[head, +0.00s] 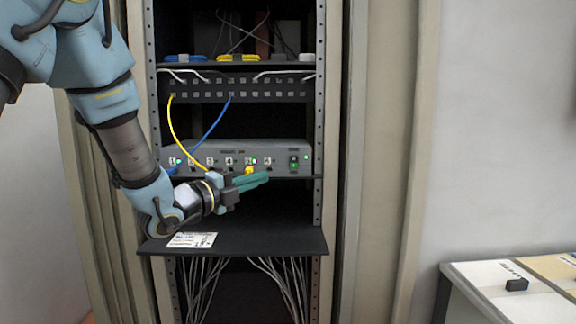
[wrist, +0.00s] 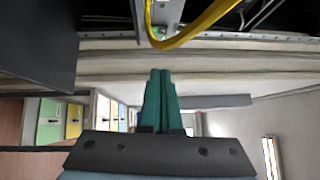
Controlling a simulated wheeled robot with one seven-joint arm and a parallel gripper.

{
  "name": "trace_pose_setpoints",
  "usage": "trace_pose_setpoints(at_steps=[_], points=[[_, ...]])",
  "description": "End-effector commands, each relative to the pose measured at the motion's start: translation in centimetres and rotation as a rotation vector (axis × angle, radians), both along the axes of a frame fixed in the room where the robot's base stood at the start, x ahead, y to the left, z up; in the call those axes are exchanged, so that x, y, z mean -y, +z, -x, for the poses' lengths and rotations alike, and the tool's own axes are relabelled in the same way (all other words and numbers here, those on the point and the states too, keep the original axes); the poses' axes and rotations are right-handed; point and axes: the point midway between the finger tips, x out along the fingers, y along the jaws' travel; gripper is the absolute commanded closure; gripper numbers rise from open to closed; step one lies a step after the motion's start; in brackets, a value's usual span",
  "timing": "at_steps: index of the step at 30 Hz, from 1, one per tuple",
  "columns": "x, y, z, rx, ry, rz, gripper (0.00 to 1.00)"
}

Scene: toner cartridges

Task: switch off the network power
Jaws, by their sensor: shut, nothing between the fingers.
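The grey network unit (head: 228,152) sits in the rack in the head view, with a row of numbered ports along its front. A green power switch (head: 294,163) is at the right end of its front, with a green light (head: 306,157) beside it. My gripper (head: 266,178) is shut and empty, its green fingers pointing right, in front of the unit's lower edge, left of and a little below the switch. In the wrist view the shut fingers (wrist: 161,75) point up towards the rack's side.
A yellow cable (head: 178,128) and a blue cable (head: 215,124) run from the patch panel (head: 262,90) down to the unit. The yellow cable (wrist: 200,30) hangs close beyond my fingers in the wrist view. A black shelf (head: 270,240) with a paper label (head: 192,240) lies below.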

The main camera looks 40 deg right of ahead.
Motion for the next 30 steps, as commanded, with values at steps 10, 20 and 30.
trace_pose_setpoints(at_steps=[10, 20, 30], points=[[0.2, 0.2, 0.2, 0.011, -0.009, 0.007, 1.00], [3.8, 0.8, -0.1, 0.008, -0.010, 0.005, 1.00], [10.5, 1.4, -0.9, 0.008, -0.009, 0.006, 1.00]])
